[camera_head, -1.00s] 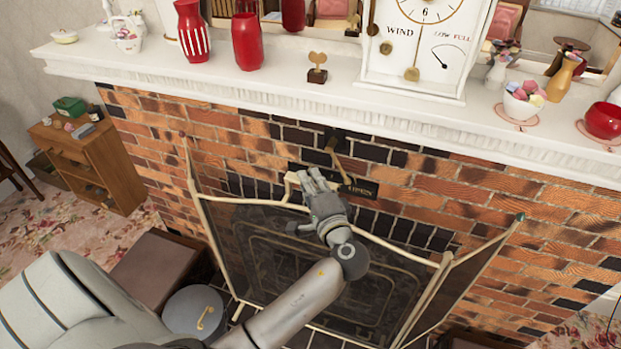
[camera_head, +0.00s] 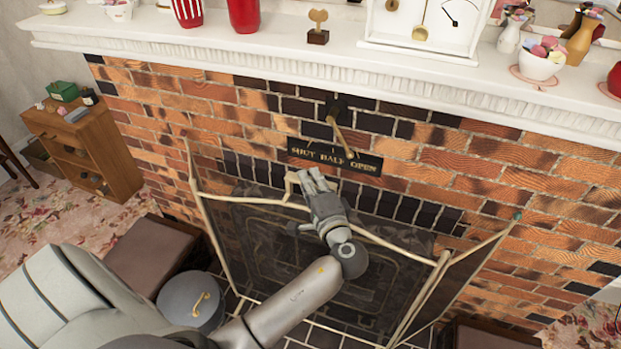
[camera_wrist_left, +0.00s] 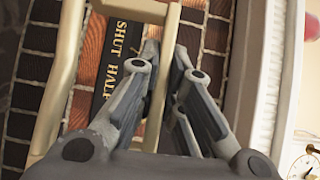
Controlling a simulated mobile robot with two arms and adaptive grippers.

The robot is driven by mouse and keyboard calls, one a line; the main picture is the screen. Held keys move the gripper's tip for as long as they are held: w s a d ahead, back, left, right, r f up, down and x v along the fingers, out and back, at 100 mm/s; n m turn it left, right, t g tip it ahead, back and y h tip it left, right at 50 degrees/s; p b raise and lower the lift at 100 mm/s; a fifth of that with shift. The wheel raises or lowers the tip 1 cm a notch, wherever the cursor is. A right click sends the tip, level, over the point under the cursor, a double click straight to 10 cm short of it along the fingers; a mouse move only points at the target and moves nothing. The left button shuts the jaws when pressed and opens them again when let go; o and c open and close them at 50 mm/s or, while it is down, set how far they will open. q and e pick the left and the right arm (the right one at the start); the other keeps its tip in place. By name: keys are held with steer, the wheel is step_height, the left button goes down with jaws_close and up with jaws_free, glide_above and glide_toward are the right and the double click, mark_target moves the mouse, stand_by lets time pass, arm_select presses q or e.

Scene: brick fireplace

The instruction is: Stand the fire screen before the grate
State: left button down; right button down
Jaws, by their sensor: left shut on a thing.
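The fire screen (camera_head: 258,238) is a folding mesh screen with a cream frame. It stands upright before the brick fireplace, its side panels angled. My left gripper (camera_head: 313,184) is at the top middle of the screen, shut on its raised cream handle. In the left wrist view the gripper (camera_wrist_left: 165,95) has its fingers on either side of the cream bar (camera_wrist_left: 160,105). The grate is behind the mesh and I cannot make it out clearly. The screen's feet are partly hidden by my arm. My right gripper is not in view.
A damper plate (camera_head: 335,155) with a lever (camera_head: 342,135) is on the bricks just above the screen. The white mantel (camera_head: 300,65) overhangs, carrying vases and a clock. A grey lidded bucket (camera_head: 190,298), a brown box (camera_head: 152,255) and a small wooden cabinet (camera_head: 85,145) stand at left.

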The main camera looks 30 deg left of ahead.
arm_select(q)
step_height(320, 180, down, 11)
steer(key=b, duration=0.9)
steer(key=shift+w+f+b, duration=0.1)
steer(key=shift+f+b, duration=1.4)
steer(key=shift+b, duration=0.05)
stand_by(2.0)
stand_by(0.9)
steer(key=c, duration=1.5)
jaws_free()
steer(key=shift+s+d, duration=0.1)
steer(key=shift+s, duration=0.1)
steer(key=shift+f, duration=0.1)
steer(key=v, duration=1.2)
